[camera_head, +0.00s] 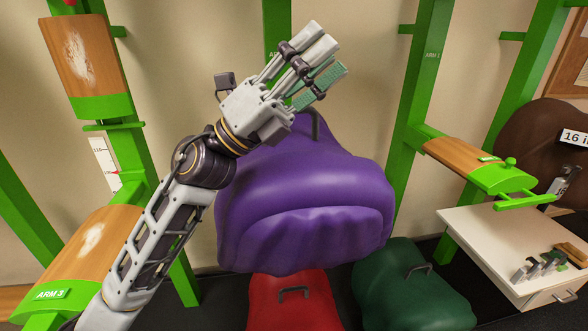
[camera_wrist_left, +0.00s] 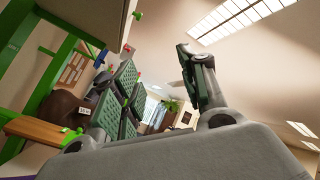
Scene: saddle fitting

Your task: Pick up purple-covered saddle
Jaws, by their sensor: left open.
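The purple-covered saddle (camera_head: 305,200) hangs in the middle of the head view, with a dark handle (camera_head: 314,125) at its top. My left gripper (camera_head: 322,82) is raised in front of the wall, above the saddle's upper left part. Its arm crosses in front of the saddle's left side. The left gripper is open and holds nothing that I can see. In the left wrist view its green-padded fingers (camera_wrist_left: 125,100) stand apart, with empty room between them. What bears the saddle is hidden behind it. My right gripper is in neither view.
A red saddle (camera_head: 290,302) and a dark green saddle (camera_head: 412,290) sit below the purple one. Green posts with wooden arms (camera_head: 465,160) stand on both sides. A white drawer cabinet (camera_head: 500,250) with small tools is at right.

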